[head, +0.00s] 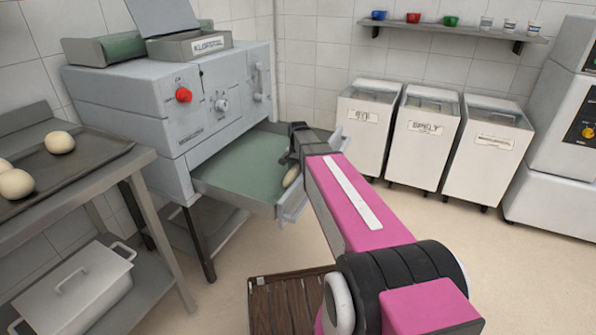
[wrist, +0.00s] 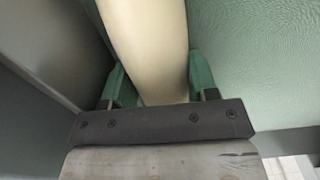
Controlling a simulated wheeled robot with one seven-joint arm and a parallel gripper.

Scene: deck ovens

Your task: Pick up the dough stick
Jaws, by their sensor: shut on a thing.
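The dough stick (wrist: 150,50) is a pale, smooth roll that runs away from me between the green fingers of my gripper (wrist: 153,85) in the wrist view. The fingers are shut on it, one on each side. In the head view only a small pale end of the dough stick (head: 291,177) shows beside my gripper (head: 290,160), at the right end of the green tray (head: 240,160) of the grey machine. The rest of it is hidden by my arm and gripper. I cannot tell whether it touches the tray surface.
The grey machine (head: 225,95) with a red knob stands behind the tray. A table (head: 100,165) with dough balls (head: 60,142) is at the left. White bins (head: 425,140) line the back wall. A brown slatted wooden thing (head: 285,305) is low in front.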

